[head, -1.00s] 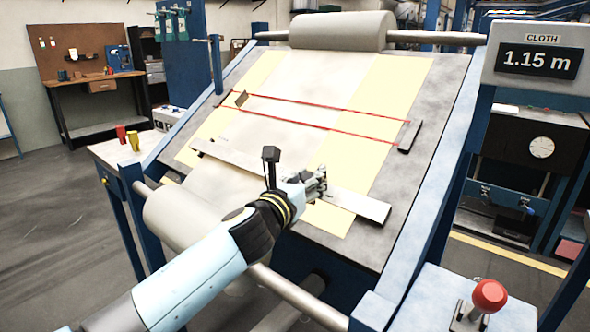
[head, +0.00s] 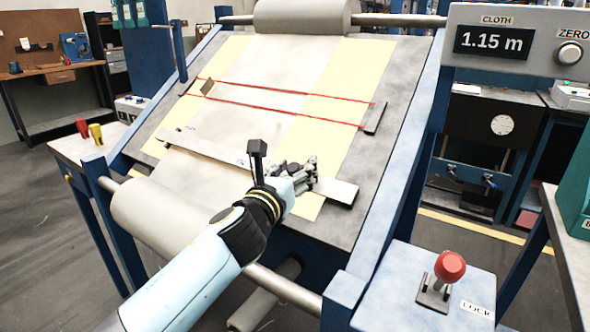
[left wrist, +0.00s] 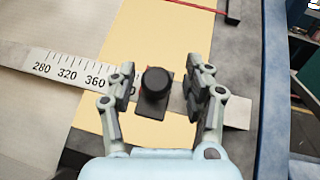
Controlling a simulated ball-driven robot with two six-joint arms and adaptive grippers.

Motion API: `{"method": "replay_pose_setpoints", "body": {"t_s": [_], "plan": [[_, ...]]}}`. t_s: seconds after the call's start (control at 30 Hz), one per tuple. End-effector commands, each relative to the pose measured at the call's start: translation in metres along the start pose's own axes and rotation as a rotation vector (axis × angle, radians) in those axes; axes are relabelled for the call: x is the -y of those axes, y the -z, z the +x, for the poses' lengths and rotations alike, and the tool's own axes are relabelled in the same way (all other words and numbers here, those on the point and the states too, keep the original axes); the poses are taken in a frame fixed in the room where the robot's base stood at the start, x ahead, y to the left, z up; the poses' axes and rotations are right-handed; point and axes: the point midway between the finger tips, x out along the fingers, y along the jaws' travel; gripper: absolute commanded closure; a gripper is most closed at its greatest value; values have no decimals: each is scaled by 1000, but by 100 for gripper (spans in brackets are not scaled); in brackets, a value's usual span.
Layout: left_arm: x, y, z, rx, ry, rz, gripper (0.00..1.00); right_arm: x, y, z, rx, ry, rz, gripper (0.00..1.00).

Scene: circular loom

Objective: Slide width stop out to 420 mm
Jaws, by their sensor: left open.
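The width stop (left wrist: 153,92) is a black block with a round black knob on a pale ruler bar (left wrist: 235,113). In the left wrist view the bar reads 280, 320 and 360 left of the stop; the marks nearer it are hidden by a finger. My left gripper (left wrist: 160,88) is open, with one finger on each side of the knob. A gap shows on the right; on the left it is very narrow. In the head view my left gripper (head: 300,175) is over the right half of the bar (head: 335,190) and mostly hides the stop. My right gripper is out of view.
The bar lies across the sloped loom bed (head: 395,75), below two red lines (head: 290,112). A cloth roll (head: 160,215) lies at the lower edge. A red-knobbed lever (head: 449,267) stands at the lower right. The display (head: 492,42) reads 1.15 m.

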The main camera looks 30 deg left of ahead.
Motion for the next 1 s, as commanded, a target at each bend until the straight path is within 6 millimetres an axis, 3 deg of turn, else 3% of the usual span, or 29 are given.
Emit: {"method": "replay_pose_setpoints", "body": {"t_s": [0.17,0.53,0.73,1.0], "plan": [[0,1,-23,-2,0,-2,49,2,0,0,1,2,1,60],[0,1,-102,-3,-1,2,49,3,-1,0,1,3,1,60],[0,1,-118,-2,-1,0,49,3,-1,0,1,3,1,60],[0,1,-119,-2,-1,0,49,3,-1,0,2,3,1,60]]}}
